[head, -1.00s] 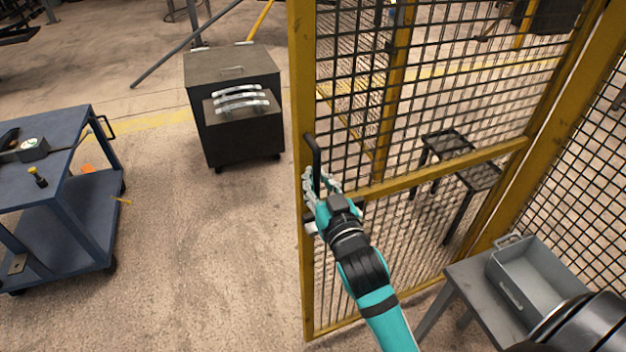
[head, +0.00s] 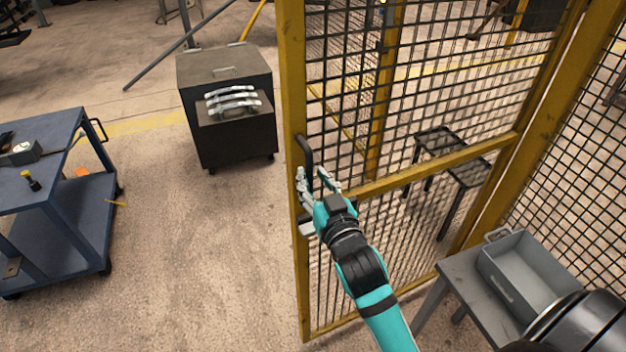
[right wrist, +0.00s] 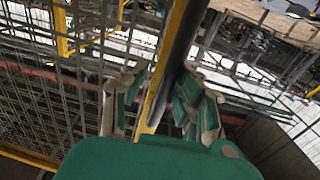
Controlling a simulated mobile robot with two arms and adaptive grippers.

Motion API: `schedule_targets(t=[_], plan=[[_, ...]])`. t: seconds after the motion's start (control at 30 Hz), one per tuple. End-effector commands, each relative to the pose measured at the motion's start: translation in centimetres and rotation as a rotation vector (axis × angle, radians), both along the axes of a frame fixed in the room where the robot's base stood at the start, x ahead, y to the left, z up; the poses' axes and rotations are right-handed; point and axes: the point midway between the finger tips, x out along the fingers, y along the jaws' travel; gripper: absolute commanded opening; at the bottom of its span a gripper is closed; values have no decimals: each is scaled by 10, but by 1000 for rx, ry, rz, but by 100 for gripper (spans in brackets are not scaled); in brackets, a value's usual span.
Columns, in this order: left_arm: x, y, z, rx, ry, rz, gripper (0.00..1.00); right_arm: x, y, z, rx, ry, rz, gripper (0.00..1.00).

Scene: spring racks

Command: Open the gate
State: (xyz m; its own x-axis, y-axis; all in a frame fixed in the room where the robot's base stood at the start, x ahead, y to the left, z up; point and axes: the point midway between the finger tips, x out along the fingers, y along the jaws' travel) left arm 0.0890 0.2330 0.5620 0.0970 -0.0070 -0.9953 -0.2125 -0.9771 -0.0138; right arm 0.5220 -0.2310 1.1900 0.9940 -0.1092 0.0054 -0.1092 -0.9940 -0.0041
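The gate (head: 291,100) is a yellow frame with black wire mesh, upright in the middle of the head view. A black bar handle (head: 306,155) stands on its left post; the handle also shows in the right wrist view (right wrist: 179,45). My right gripper (head: 317,175) is at the handle's lower end with its fingers spread. In the right wrist view my right gripper (right wrist: 158,98) has one finger on each side of the handle, which lies nearer the right finger. Part of the latch area is hidden behind the gripper. My left gripper is out of view.
A blue cart (head: 60,215) stands at the left. A dark wheeled cabinet (head: 222,68) with silver handles on it stands behind. A grey bin (head: 497,285) sits on a small table (head: 460,283) at lower right.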

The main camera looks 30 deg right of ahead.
Motion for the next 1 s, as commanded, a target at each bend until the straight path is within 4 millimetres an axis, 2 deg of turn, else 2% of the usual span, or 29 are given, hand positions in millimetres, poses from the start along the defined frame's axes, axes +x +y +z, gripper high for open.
schedule_targets(t=[0.57,0.67,1.0], plan=[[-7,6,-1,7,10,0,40,-4,0,-3,1,8,-1,24],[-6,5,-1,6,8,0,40,-15,2,-3,1,8,0,24],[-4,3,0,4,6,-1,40,-84,9,-4,2,10,-1,24]])
